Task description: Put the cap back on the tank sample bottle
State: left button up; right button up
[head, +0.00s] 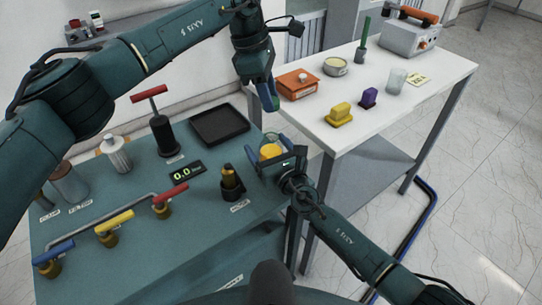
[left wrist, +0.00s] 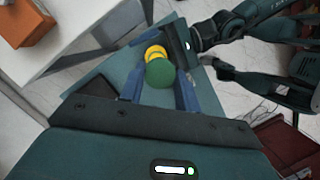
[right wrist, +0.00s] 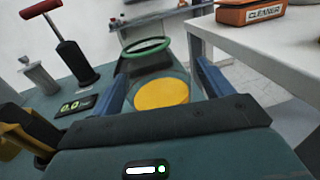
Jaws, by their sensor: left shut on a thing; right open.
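My left gripper (head: 266,97) is shut on the green cap (head: 275,104) and holds it in the air above the bottle. The cap shows as a round green disc in the left wrist view (left wrist: 160,73). The sample bottle (head: 270,151) is clear with yellow contents, near the right edge of the green table. My right gripper (head: 272,156) is open, its fingers on either side of the bottle. In the right wrist view the yellow contents (right wrist: 160,94) lie between the blue fingers, with a green ring (right wrist: 148,47) beyond them. I cannot tell whether the fingers touch the bottle.
A black tray (head: 220,124), a small display (head: 187,170) and a dark fitting (head: 231,182) stand near the bottle. Coloured valve handles line the front left. The white table (head: 405,116) holds an orange cleaner box (head: 298,85) and other items, close beside the left gripper.

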jog(key=shift+w, duration=0.15)
jog(key=c, duration=1.5)
pick_arm(q)
send_over(275, 132)
jog(key=a, duration=0.1)
jog(key=shift+w+a+f, duration=0.1)
jog(key=shift+f, duration=1.15)
jog(key=shift+w+a+f, duration=0.1)
jog(key=shift+f, duration=1.1)
